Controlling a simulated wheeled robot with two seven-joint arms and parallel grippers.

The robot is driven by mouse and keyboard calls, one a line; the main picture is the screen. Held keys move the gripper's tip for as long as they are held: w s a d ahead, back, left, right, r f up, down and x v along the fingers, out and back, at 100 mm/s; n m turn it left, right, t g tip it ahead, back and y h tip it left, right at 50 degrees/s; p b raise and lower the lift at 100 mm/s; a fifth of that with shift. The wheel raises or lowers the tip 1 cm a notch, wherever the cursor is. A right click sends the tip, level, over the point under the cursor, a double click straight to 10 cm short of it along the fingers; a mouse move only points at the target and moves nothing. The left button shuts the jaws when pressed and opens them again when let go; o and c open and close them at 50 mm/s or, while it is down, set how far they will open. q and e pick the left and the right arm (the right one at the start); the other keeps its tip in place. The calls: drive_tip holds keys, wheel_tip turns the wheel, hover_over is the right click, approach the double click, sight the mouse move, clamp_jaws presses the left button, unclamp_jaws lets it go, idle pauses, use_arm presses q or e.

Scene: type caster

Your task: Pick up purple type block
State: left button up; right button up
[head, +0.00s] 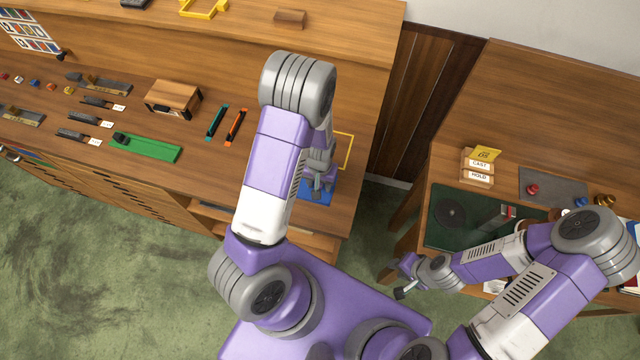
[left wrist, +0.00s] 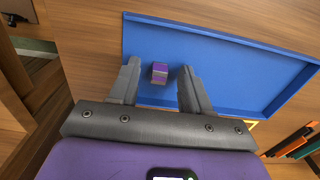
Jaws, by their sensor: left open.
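The purple type block (left wrist: 159,73) sits on the blue tray (left wrist: 225,70) in the left wrist view, near the tray's left end. It has purple sides and a greyish band. My left gripper (left wrist: 160,82) is open, with one finger on each side of the block in that view. I cannot tell whether the fingers touch it. In the head view my left gripper (head: 318,186) is over the blue tray (head: 322,197), and my arm hides most of it and the block. My right gripper (head: 401,293) hangs between the two tables; its fingers are too small to read.
A green tray (head: 150,148), a wooden box (head: 173,97), and teal (head: 216,121) and orange (head: 236,125) tools lie left of my left arm. A yellow frame (head: 345,152) is beside the tray. The right table holds a dark green mat (head: 440,235) and a card stand (head: 476,172).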

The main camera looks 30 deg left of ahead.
use_arm(q)
drive_tip(key=shift+r, duration=0.1)
clamp_jaws()
